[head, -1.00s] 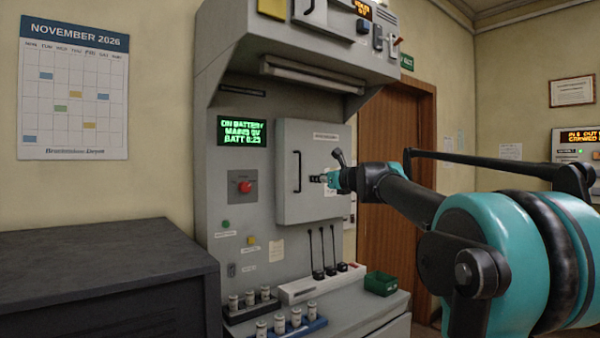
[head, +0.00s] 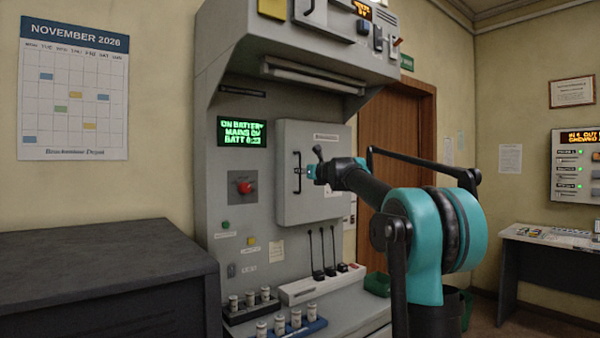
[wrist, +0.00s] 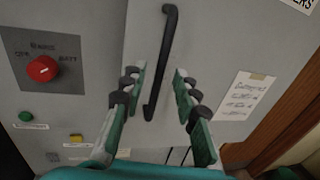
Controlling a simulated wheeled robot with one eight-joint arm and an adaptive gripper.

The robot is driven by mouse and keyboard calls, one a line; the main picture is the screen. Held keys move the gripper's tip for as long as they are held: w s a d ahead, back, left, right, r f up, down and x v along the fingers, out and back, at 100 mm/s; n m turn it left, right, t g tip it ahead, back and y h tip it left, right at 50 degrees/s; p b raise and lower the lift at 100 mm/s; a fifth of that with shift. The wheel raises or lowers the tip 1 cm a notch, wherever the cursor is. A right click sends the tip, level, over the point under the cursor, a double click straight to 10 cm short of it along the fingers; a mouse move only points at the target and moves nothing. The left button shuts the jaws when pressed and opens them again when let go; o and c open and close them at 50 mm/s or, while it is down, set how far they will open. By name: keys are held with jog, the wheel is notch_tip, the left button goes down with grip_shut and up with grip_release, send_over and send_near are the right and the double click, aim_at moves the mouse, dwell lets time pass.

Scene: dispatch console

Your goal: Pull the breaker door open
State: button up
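The breaker door (head: 312,206) is a grey panel on the front of the console and looks shut. Its black vertical bar handle (head: 298,160) is near the door's left edge. In the wrist view the handle (wrist: 167,50) runs down between the two fingers of my gripper (wrist: 159,76). The fingers are open, one on each side of the handle's lower part, with a gap on both sides. In the head view my gripper (head: 308,172) is close to the handle, partly hidden by my arm.
A red knob (head: 245,187) and a green-text display (head: 242,131) are left of the door. Below are black stalks on a white base (head: 305,288), a green bin (head: 378,283) and small cylinders in a blue tray (head: 312,326). A dark cabinet (head: 110,260) stands at left.

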aim_at(300, 189)
jog(key=shift+x, duration=1.7)
jog(key=shift+c, duration=0.3)
grip_shut()
